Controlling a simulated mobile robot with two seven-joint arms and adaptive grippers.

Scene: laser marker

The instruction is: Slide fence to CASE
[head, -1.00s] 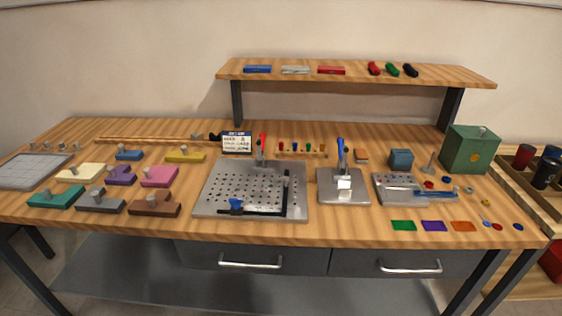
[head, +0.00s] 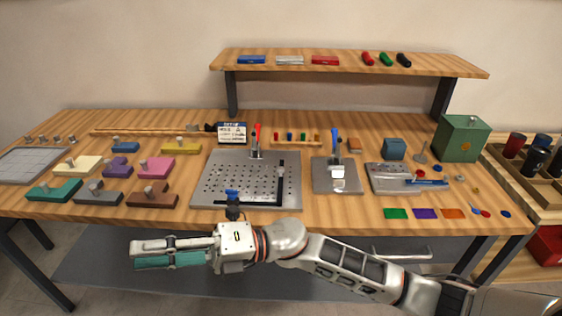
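A black L-shaped fence (head: 280,186) lies on the perforated metal plate (head: 203,187) at the middle of the bench. One arm runs along the plate's front edge and the other runs back along its right side. A blue knob (head: 231,194) sits on the front arm. No CASE mark is readable on the plate. My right gripper (head: 134,255) is in front of the bench, pointing left, with its teal-lined finger below the grey one. My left gripper is not in view.
A red-handled clamp (head: 257,145) stands at the plate's back edge. A small card (head: 232,133) stands behind it, its text unreadable. A blue-handled press (head: 336,175) stands to the right. Coloured blocks (head: 152,193) lie left of the plate. A shelf (head: 340,62) spans the back.

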